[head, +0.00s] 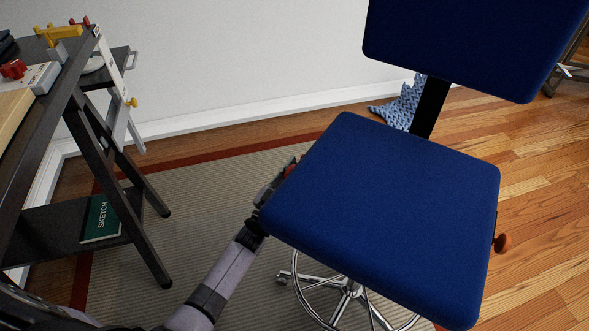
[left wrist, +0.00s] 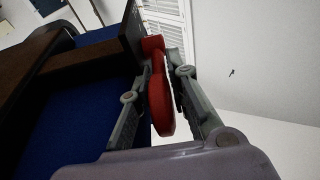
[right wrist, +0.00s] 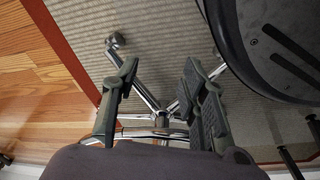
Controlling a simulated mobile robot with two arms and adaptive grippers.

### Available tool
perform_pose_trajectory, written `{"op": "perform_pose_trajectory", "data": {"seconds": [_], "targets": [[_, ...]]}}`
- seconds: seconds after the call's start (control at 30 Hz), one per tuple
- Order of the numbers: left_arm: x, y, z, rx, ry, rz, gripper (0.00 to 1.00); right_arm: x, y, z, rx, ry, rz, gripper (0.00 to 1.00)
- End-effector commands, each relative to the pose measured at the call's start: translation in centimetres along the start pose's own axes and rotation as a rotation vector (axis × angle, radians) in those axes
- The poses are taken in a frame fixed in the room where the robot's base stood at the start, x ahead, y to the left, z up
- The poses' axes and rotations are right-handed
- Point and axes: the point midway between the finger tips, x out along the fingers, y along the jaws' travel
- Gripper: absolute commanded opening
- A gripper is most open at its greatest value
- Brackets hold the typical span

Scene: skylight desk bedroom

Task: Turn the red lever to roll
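A red lever (left wrist: 158,90) runs lengthwise between the fingers of my left gripper (left wrist: 160,65) in the left wrist view. The fingers are drawn in close on both sides, and the gripper looks shut on it. The blue office chair (head: 385,205) fills the right of the head view. There my left gripper (head: 278,180) is at the left edge of the seat, partly hidden by it, with a bit of red at its tip. My right gripper (right wrist: 160,75) is open and empty above the chair's chrome base (right wrist: 160,122) in the right wrist view.
A dark desk (head: 50,120) stands at the left, with a green sketchbook (head: 100,218) on its lower shelf. An orange-brown knob (head: 503,242) sticks out of the chair's right side. A striped rug (head: 190,215) lies under the chair. Wood floor (head: 545,180) is clear at the right.

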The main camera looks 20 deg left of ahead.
Motion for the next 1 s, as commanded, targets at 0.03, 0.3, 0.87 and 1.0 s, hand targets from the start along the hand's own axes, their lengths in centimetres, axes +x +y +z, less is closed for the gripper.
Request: {"op": "perform_pose_trajectory", "data": {"seconds": [0.03,0.3,0.87,1.0], "targets": [[0.0,0.0,0.0,0.000,0.000,0.000,0.22,0.0,0.0,0.0,0.000,0.000,0.000,0.40],[0.0,0.0,0.0,-0.001,0.000,0.000,0.22,0.0,0.0,0.0,0.000,0.001,-0.001,0.40],[-9.3,0.0,0.1,0.000,-0.004,0.000,0.22,0.0,0.0,0.0,0.000,0.000,0.000,0.40],[-11.1,0.0,0.0,0.000,-0.001,0.000,0.22,0.0,0.0,0.0,0.000,0.000,0.000,0.40]]}}
